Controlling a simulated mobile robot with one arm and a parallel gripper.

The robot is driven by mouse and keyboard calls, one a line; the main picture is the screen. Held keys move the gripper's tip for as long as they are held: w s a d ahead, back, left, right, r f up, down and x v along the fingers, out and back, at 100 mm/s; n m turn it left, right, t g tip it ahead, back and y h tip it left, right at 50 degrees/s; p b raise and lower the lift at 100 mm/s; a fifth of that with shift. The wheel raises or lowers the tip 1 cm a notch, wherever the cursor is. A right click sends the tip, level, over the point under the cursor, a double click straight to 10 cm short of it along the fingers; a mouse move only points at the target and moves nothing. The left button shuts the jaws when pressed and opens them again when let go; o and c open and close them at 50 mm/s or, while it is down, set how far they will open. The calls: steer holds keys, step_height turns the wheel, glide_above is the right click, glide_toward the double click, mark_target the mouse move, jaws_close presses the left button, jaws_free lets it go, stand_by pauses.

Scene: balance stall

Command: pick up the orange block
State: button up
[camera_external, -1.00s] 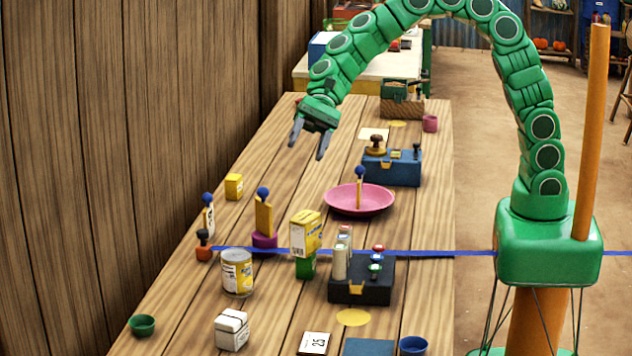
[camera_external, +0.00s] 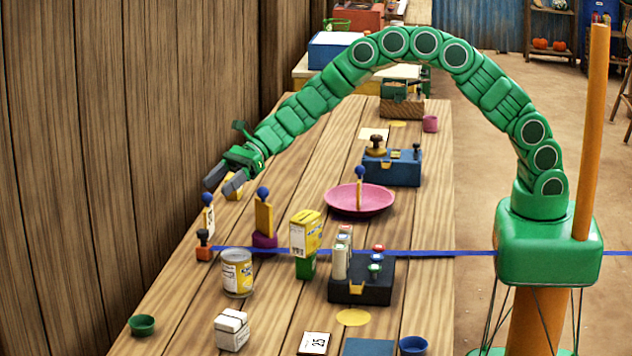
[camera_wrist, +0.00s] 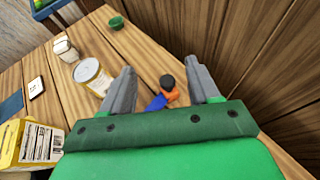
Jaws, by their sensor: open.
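The orange block (camera_external: 204,252) has a dark knob on top and stands near the left edge of the table (camera_external: 180,300), at the blue line. In the wrist view the orange block (camera_wrist: 173,96) shows between the two fingers, beyond the gripper's green body, which hides part of the view below it. My gripper (camera_external: 224,184) is open and empty, above and farther back than the block in the external view. Its grey fingers (camera_wrist: 161,70) are apart and do not touch the block.
A blue-topped post (camera_external: 208,215) stands right behind the block, and another yellow post (camera_external: 264,218) to its right. A can (camera_external: 237,272) stands in front on the right. The wooden wall (camera_external: 90,150) runs close on the left.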

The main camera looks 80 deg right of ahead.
glide_toward(205, 230)
steer(key=x, duration=0.3)
steer(key=shift+x, duration=3.85)
